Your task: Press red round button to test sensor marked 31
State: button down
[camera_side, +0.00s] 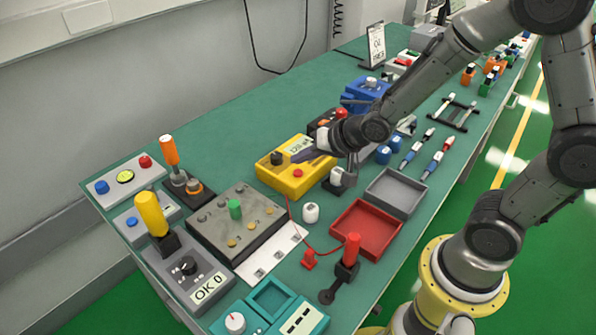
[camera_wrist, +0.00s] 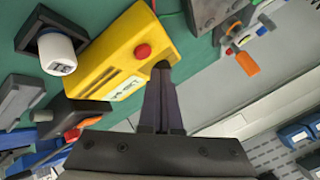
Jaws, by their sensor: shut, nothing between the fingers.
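A yellow box (camera_side: 268,177) with a small red round button (camera_side: 298,173), a dark knob (camera_side: 277,158) and a printed label stands mid-table. The wrist view also shows this box (camera_wrist: 108,50), its red button (camera_wrist: 143,51) and its label (camera_wrist: 125,88). I cannot read a 31 on it. My gripper (camera_side: 296,155) is shut and empty, low over the box. In the wrist view its fingertips (camera_wrist: 161,76) are at the dark knob end of the box, apart from the red button. I cannot tell whether they touch the knob.
A grey box (camera_side: 122,177) at far left has blue and red buttons. A dark box with a red button (camera_side: 341,113) stands behind my gripper. A grey panel (camera_side: 238,220), red tray (camera_side: 367,230) and grey tray (camera_side: 396,192) are close by. Bare green table lies behind the yellow box.

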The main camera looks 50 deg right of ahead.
jog(key=shift+r, duration=2)
notch_tip(320, 180, up, 6)
jog(key=t, duration=0.2)
send_over(302, 177)
jog(key=s+d+r+h, duration=0.1)
jog(key=s+d+r, duration=0.1)
jog(key=s+r, duration=0.4)
jog(key=s+f+n+g, duration=0.3)
jog(key=s+n+g, duration=0.2)
jog(key=s, duration=1.2)
jog(key=n, duration=0.2)
jog(key=shift+n+g, duration=0.3)
jog(key=shift+n, duration=0.1)
